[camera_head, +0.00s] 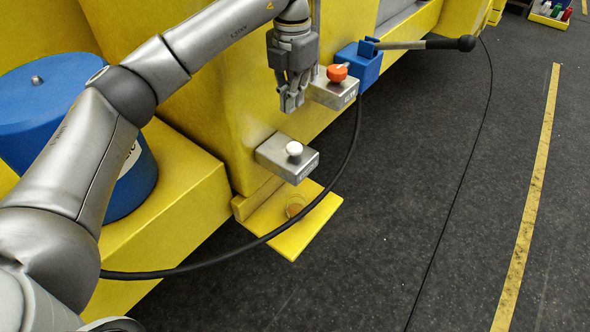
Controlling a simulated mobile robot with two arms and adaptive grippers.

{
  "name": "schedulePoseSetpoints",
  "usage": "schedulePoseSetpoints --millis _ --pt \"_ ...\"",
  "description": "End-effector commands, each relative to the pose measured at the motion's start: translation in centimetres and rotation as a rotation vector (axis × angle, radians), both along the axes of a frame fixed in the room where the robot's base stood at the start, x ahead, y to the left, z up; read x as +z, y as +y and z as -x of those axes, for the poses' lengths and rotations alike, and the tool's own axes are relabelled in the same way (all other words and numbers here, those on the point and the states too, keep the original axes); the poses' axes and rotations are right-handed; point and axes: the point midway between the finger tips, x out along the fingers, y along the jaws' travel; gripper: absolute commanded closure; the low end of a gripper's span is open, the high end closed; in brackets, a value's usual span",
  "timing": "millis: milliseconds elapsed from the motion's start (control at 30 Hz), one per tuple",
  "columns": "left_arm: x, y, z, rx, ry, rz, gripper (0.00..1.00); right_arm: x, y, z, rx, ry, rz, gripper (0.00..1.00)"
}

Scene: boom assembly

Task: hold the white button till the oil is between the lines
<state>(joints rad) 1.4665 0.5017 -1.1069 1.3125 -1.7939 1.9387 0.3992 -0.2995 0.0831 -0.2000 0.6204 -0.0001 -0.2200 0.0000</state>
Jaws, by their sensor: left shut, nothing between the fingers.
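The white button (294,148) is a round knob on top of a small grey metal box (285,161) fixed to the yellow machine. My left gripper (291,106) is shut and empty. In the picture it is above the white button, apart from it, and just left of a second grey box (335,90) with an orange-red knob (337,73). No oil gauge or lines can be made out in this view. My right gripper is not in view.
A blue drum (70,130) stands on a yellow ledge at the left. A black hose (330,186) curves past the boxes, above a yellow step plate (290,220). A blue holder (358,66) carries a lever with a black grip (452,43). Dark floor at the right is mostly clear.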

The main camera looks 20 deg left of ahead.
Motion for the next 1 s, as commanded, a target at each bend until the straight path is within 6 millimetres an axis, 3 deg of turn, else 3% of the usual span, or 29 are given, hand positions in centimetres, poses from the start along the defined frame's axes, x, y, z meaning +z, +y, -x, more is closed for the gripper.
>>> schedulePoseSetpoints --millis 867,1000 --pt "0.00 0.01 0.00 0.000 0.000 0.000 1.00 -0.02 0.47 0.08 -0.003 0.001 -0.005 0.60" --pt "-0.18 0.08 -0.05 0.001 -0.002 0.001 1.00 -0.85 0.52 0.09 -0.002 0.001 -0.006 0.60"
